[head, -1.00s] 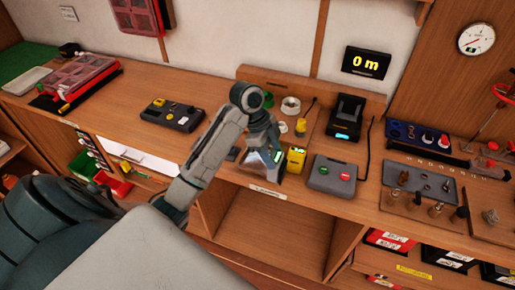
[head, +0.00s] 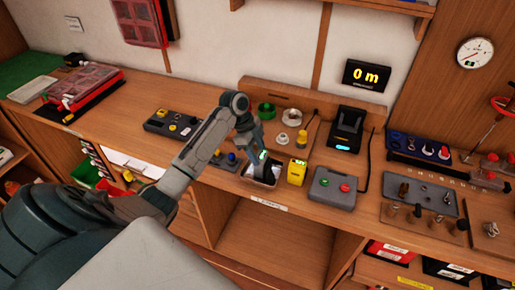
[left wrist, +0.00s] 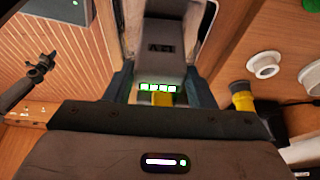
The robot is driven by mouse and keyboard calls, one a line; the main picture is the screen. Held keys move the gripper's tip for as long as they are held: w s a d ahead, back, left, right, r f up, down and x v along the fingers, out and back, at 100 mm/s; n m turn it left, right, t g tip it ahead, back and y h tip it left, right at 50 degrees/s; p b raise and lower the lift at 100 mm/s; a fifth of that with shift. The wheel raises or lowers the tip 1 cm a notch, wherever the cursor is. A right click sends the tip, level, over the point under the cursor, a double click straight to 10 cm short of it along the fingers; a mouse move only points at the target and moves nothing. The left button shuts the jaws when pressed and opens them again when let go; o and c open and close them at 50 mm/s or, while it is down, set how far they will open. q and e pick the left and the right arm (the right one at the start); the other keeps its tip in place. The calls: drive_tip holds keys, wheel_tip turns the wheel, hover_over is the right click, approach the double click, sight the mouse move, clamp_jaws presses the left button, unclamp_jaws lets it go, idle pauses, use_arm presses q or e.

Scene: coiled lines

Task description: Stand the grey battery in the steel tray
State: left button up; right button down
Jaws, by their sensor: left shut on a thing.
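The grey battery (left wrist: 163,55) is between the two fingers of my left gripper (left wrist: 163,88), which is shut on it. Green lights and a yellow patch show on its near end in the left wrist view. In the head view my left gripper (head: 258,148) points down at the steel tray (head: 249,177), with the battery (head: 262,157) at the tray's opening. The tray's shiny walls (left wrist: 203,35) show on both sides of the battery in the left wrist view. I cannot tell whether the battery touches the tray floor. My right gripper is not in view.
A yellow battery (head: 297,172) stands just right of the tray. A grey box with red and green buttons (head: 332,187) and a black charger (head: 347,128) are further right. A dark control box (head: 174,126) lies left. The bench's front edge is close to the tray.

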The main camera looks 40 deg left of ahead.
use_arm(q)
drive_tip(key=shift+f, duration=0.1)
drive_tip(key=o, duration=1.5)
drive_tip(key=shift+r, duration=0.2)
drive_tip(key=shift+a+r+b, duration=0.2)
drive_tip(key=shift+b, duration=0.2)
drive_tip(key=b+v, duration=0.2)
drive_tip(key=v, duration=0.9)
drive_tip(key=shift+s+a+r+b, duration=0.1)
drive_tip(key=shift+s+r+b, duration=0.1)
drive_tip(key=shift+b, duration=0.1)
